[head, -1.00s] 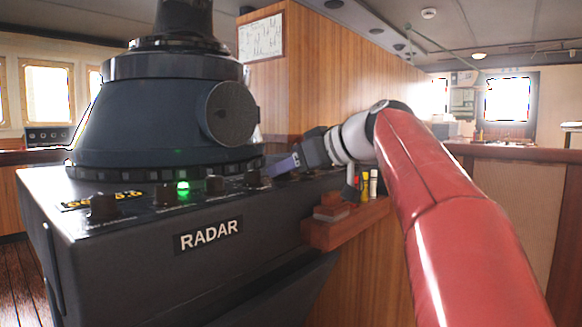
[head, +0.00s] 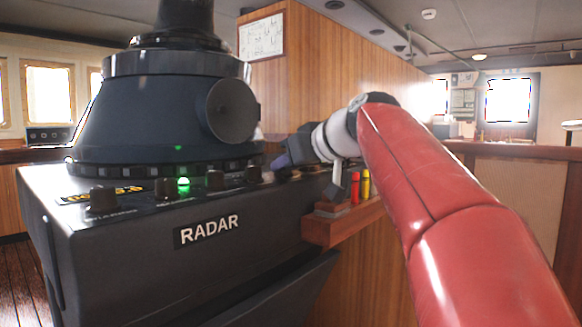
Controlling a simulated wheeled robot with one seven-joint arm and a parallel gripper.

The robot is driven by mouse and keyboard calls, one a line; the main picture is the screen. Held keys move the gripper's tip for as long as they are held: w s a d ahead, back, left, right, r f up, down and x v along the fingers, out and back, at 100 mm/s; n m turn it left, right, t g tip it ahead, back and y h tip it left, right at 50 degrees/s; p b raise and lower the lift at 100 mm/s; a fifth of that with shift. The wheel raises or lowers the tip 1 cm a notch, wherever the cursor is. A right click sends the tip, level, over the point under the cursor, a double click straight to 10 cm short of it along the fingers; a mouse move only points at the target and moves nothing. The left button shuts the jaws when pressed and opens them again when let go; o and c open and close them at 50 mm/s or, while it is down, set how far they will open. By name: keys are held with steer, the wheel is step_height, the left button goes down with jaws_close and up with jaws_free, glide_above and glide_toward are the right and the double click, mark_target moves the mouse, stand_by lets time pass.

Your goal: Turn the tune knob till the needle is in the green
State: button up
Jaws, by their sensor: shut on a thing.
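The black radar console (head: 120,245) fills the left of the head view, with a RADAR label on its front. Several dark knobs stand in a row on its sloping top, such as this knob (head: 103,199) and this one (head: 253,174). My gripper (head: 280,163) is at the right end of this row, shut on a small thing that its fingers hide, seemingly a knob. I cannot read which knob is the tune knob. No needle or green band can be made out. A green lamp (head: 183,186) glows between the knobs.
The radar's hooded column (head: 160,115) rises just behind the knobs. A wooden ledge (head: 330,230) with red and yellow pens (head: 360,185) sits below my wrist. A wood-panelled wall (head: 330,70) stands behind.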

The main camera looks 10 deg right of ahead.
steer(key=m+h, duration=0.1)
steer(key=m+t+h+p, duration=0.1)
steer(key=h, duration=0.1)
steer(key=shift+s+a+r+m, duration=0.15)
steer(key=shift+a+m, duration=0.15)
steer(key=shift+m, duration=0.1)
steer(key=shift+a+m+h+p, duration=0.1)
steer(key=shift+m+h+p, duration=0.7)
steer(key=shift+h, duration=0.3)
steer(key=o, duration=1)
steer(key=v, duration=0.7)
steer(key=shift+s+a, duration=0.15)
steer(key=shift+s, duration=0.25)
